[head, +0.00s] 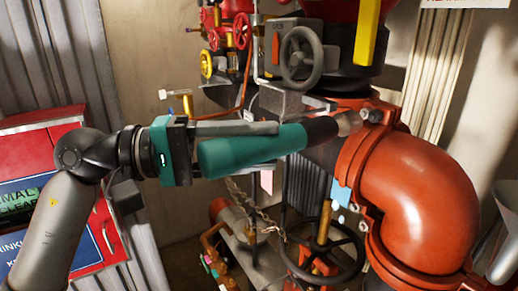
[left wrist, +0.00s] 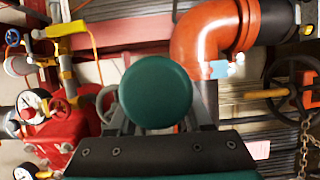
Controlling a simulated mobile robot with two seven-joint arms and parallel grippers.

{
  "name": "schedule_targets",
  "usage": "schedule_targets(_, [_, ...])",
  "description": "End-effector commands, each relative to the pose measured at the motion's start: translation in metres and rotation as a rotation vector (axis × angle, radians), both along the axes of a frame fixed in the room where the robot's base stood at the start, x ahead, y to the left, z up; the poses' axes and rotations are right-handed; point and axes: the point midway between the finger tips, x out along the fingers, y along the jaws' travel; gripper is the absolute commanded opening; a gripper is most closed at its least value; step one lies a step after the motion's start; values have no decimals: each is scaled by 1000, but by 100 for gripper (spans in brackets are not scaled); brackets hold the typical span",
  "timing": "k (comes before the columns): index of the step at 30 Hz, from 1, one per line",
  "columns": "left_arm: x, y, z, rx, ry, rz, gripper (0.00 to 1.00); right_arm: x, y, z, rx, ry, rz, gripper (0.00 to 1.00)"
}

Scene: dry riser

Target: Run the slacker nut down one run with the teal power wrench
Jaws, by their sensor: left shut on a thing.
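My left gripper (head: 266,138) is shut on the teal power wrench (head: 235,154), which lies level along the fingers. Its dark nose and metal socket point right, to the bolt and nut (head: 375,116) at the top of the orange pipe coupling (head: 352,165). The socket tip is at or very close to this nut; I cannot tell if it is seated. A lower nut (head: 363,226) shows on the same coupling. In the left wrist view the wrench's round teal end (left wrist: 156,92) fills the middle and hides the socket and nut. My right gripper is out of view.
A grey handwheel (head: 300,54) and yellow lever (head: 367,30) are above the wrench. A dark handwheel (head: 325,250) and chain are below. The orange elbow (head: 425,205) blocks the right. A red cabinet (head: 45,150) stands left.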

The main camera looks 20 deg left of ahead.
Motion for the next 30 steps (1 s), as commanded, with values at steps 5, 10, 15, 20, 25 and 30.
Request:
schedule_targets(5, [0, 0, 2, -4, -5, 2, 0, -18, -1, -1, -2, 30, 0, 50])
schedule_targets(10, [0, 1, 1, -3, -5, 2, 0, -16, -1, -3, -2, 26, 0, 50])
schedule_targets(15, [-1, 1, -1, 2, -8, 0, 0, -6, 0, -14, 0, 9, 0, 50])
schedule_targets(20, [10, -7, 2, -1, -7, -2, 0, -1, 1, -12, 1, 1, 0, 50])
schedule_targets(25, [23, -17, 3, -1, -7, -1, 0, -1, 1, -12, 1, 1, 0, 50])
schedule_targets(30, [34, -26, 2, 0, -6, -1, 0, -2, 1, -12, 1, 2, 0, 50])
